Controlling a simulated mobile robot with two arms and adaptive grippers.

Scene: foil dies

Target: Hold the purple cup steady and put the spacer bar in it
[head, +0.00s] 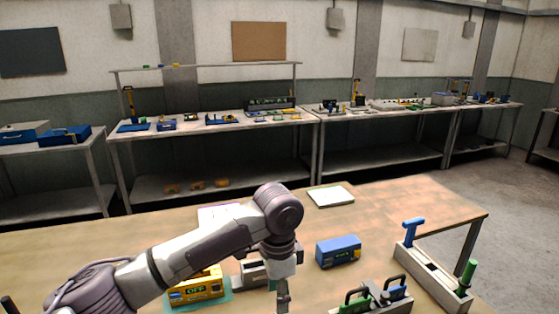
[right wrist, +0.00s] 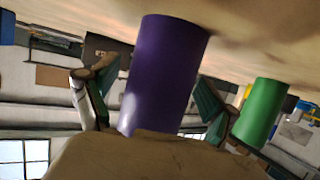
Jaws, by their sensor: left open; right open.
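The purple cup (right wrist: 165,75) shows in the right wrist view, which is upside down, with the tabletop along the top. The cup stands between the two fingers of my right gripper (right wrist: 155,100). The fingers are open, one on each side; I cannot tell whether either touches the cup. The head view does not show the cup or my right gripper. My left gripper (head: 283,298) points down over the table in the head view, open, its tips near the bottom edge. I cannot pick out the spacer bar in either view.
A green cup (right wrist: 259,112) stands beside the purple one. On the table are a blue box (head: 338,251), a yellow box (head: 196,287) partly behind my left arm, a long tray (head: 430,272) with blue and green handled tools, and a white pad (head: 330,196). The table's back right is clear.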

